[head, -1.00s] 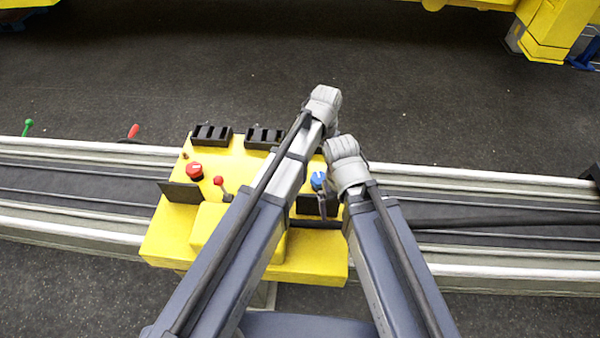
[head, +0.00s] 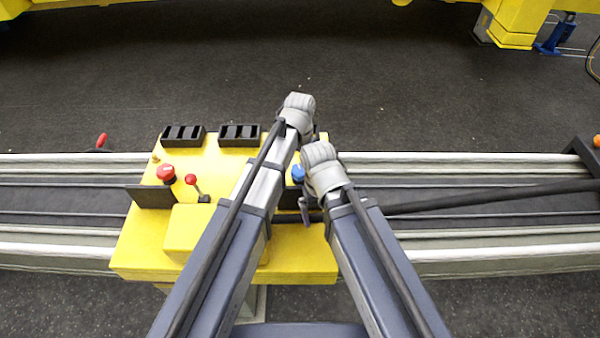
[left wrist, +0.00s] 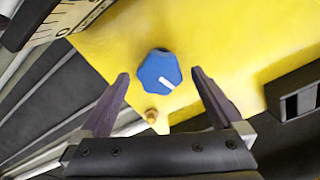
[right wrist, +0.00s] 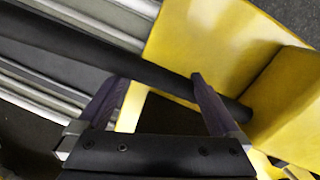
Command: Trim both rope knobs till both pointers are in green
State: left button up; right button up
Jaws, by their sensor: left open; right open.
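The red knob (head: 166,172) stands on the left of the yellow console (head: 145,240). The blue knob (head: 298,173) is on the right, partly covered by my arms. In the left wrist view the blue knob (left wrist: 158,75), with a white mark on its face, sits between and beyond the fingertips of my open left gripper (left wrist: 160,80), apart from both. My right gripper (head: 305,205) is open. In the right wrist view a black bar (right wrist: 170,77) passes beyond its fingertips (right wrist: 158,77); contact cannot be told. A white scale (left wrist: 68,18) is cut off in the left wrist view; no pointer is readable.
A small red-topped lever (head: 191,180) stands beside the red knob. Black slotted blocks (head: 183,135) line the console's back edge. Pale rails (head: 480,240) run across behind and beside it. A small brass peg (left wrist: 151,115) is near the blue knob.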

pick_arm(q)
jog(key=shift+f, duration=0.3)
pick_arm(e)
jog(key=shift+f, duration=0.3)
pick_arm(q)
jog(key=c, duration=1.3)
jog(key=shift+m, duration=2.1)
jog(key=o, duration=1.3)
jog(key=shift+r, duration=0.15)
pick_arm(e)
jog(key=shift+r, duration=0.15)
